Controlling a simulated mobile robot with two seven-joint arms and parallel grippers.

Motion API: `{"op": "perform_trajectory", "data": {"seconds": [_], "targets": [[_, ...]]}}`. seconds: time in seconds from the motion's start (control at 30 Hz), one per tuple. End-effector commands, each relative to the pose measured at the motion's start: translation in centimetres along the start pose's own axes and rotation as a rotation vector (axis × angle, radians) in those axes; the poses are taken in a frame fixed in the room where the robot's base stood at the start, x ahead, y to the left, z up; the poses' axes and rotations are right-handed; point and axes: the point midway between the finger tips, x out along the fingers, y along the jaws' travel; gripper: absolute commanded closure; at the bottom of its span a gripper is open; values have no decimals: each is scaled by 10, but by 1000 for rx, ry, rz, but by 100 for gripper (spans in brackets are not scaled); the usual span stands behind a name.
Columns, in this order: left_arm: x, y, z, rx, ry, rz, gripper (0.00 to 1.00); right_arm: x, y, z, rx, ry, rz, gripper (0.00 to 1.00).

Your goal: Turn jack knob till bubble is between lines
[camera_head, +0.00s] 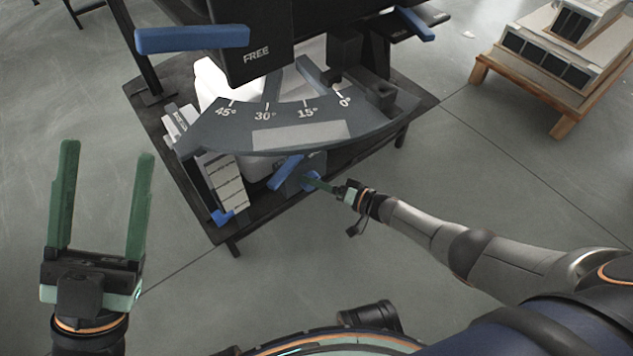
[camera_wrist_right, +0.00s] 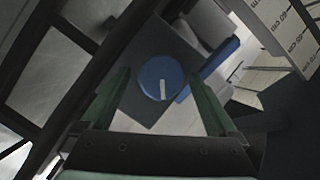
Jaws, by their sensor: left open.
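The blue round jack knob (camera_wrist_right: 160,78) with a white line on its face is in the middle of the right wrist view. In the head view the knob (camera_head: 311,180) shows small and partly hidden, below the angle scale. My right gripper (camera_head: 318,183) reaches it from the right. In the wrist view the right gripper's green fingers (camera_wrist_right: 160,85) are open on either side of the knob, with a gap on each side. My left gripper (camera_head: 104,152) is open and empty, over the floor at the left. I cannot make out a bubble or its lines.
A dark angle scale (camera_head: 300,126) marked 0° to 45° hangs above the knob. A blue lever (camera_head: 285,171) is left of the knob. The dark low table (camera_head: 228,233) has a ruled block (camera_head: 222,182) on it. A wooden pallet (camera_head: 535,88) stands back right. The front floor is clear.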

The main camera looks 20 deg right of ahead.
Motion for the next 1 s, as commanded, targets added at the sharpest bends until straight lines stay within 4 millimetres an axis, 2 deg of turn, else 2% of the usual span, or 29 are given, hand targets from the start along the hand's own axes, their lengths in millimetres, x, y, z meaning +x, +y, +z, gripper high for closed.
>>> {"op": "perform_trajectory", "data": {"seconds": [0.23, 0.37, 0.8, 1.0], "targets": [[0, -1, 0, 1, 0, -1, 33, 0, 0, 0, -1, 0, 0, 4], [5, -4, -5, -1, 0, -4, 33, -10, -1, -1, 1, 0, 2, 4], [30, -24, -37, -29, 29, -27, 33, -99, -2, -2, -1, -1, 3, 4], [33, -26, -41, -33, 32, -25, 33, -121, -1, -1, 0, 1, 1, 4]]}}
